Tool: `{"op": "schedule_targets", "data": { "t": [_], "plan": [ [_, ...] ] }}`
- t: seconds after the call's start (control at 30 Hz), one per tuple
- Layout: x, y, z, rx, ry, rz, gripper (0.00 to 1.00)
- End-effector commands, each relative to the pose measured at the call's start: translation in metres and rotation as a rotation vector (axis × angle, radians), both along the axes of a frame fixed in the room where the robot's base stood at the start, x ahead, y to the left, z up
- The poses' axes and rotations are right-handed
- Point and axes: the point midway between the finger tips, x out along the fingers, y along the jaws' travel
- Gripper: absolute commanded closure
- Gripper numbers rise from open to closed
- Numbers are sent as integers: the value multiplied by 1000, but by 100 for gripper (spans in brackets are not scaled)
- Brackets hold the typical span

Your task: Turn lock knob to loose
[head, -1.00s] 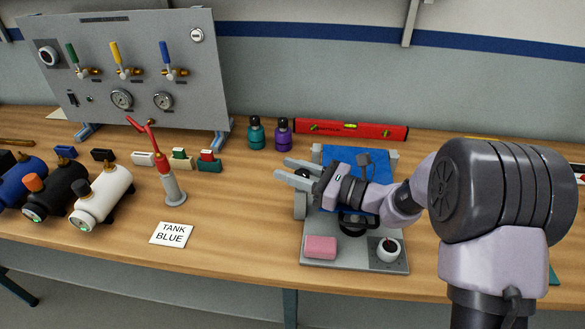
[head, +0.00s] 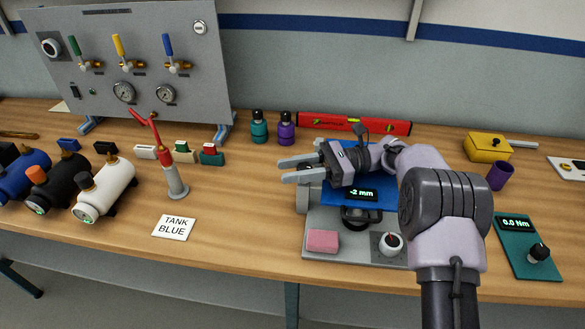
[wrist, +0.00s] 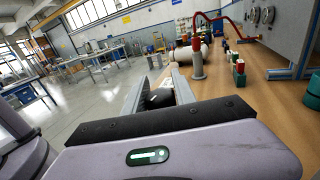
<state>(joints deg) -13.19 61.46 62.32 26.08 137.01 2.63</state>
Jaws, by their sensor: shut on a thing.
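My gripper (head: 284,171) reaches left over the left edge of a grey fixture plate (head: 340,249) with a blue top (head: 385,201). In the wrist view, a small dark thing (wrist: 159,98) sits between the two grey fingers, and the gripper is shut on it. I cannot tell whether it is the lock knob. A black round knob (head: 355,217) is at the front of the blue part, below a display (head: 361,194) reading -2 mm. My gripper is apart from this knob. No loose or tight marking is readable.
A pink block (head: 322,241) and a white cup (head: 391,244) sit on the plate's front. A teal meter (head: 525,242) reading 0.0 Nm, a purple cup (head: 499,176) and a yellow box (head: 487,147) stand right. A red-armed stand (head: 174,180) is left.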

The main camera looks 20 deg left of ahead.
Motion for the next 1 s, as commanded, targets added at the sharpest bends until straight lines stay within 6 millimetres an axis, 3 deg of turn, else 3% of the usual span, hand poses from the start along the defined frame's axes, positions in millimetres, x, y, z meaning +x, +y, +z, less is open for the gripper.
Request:
{"op": "schedule_targets", "data": {
  "t": [0.57,0.6,0.7,1.0],
  "plan": [
    [-1,0,2,4,0,28,100],
    [-1,0,2,4,-1,28,62],
    [-1,0,2,3,0,28,46],
    [-1,0,1,2,0,28,46]
  ]
}}
